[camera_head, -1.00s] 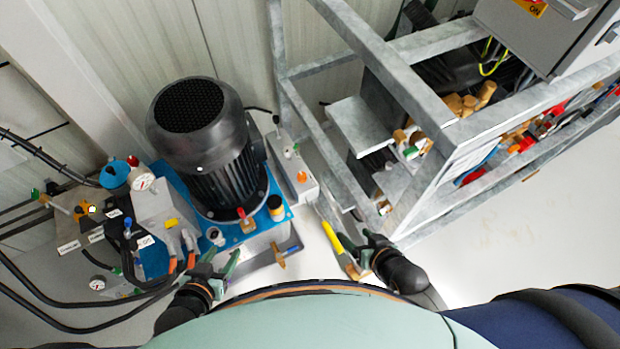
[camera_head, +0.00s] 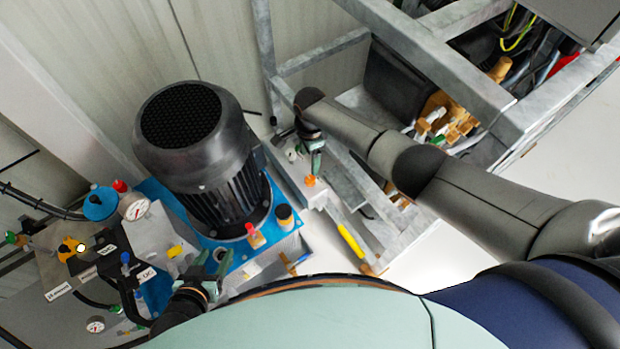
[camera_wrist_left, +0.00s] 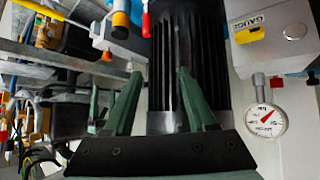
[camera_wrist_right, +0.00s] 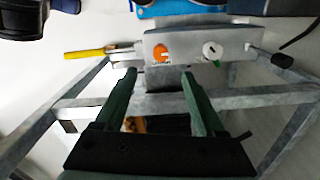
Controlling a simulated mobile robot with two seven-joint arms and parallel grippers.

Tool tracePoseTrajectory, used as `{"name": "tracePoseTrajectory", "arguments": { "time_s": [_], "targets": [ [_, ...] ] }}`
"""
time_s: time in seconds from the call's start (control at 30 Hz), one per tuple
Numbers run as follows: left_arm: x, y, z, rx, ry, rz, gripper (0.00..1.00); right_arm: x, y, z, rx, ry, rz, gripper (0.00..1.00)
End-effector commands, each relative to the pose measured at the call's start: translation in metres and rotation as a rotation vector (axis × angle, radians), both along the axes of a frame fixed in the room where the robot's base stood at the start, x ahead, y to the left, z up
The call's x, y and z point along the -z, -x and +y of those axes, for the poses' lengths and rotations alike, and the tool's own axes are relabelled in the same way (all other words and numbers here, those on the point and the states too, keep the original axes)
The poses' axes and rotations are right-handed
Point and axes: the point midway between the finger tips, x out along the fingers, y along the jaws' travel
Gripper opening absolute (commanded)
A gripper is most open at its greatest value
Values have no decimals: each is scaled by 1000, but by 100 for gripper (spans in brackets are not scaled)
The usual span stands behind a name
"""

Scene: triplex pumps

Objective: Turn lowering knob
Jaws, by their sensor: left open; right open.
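A grey box beside the pump unit carries an orange knob (camera_head: 310,181) and a round pale knob (camera_head: 291,154). The right wrist view shows the orange knob (camera_wrist_right: 161,53) and the pale knob (camera_wrist_right: 211,50) on the box face, with a green part below the pale one. I cannot tell which knob is the lowering knob. My right gripper (camera_head: 314,155) is open and empty above the box; in its wrist view the fingers (camera_wrist_right: 158,75) point toward the orange knob, apart from it. My left gripper (camera_head: 208,268) is open and empty in front of the motor.
A black motor (camera_head: 195,140) stands on a blue base plate (camera_head: 279,231). A grey metal frame (camera_head: 445,65) stands to the right of the box. A yellow-handled lever (camera_head: 350,241) lies in front of the box. Gauges and hoses crowd the left.

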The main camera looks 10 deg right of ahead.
Motion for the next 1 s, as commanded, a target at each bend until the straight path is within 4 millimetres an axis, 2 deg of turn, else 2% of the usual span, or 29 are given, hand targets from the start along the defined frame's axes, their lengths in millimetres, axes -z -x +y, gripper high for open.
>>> {"name": "tracePoseTrajectory", "arguments": {
  "time_s": [0.17,0.57,0.9,1.0],
  "targets": [
    [8,-3,-2,5,1,-1,57,6,-3,-3,30,13,8,72],
    [38,-13,-24,54,24,1,57,55,-3,-3,27,12,5,72],
    [73,-8,-16,46,12,1,57,96,-3,-3,27,11,5,72],
    [77,-11,-14,45,9,-15,57,105,-3,-3,27,11,4,72]
  ]
}}
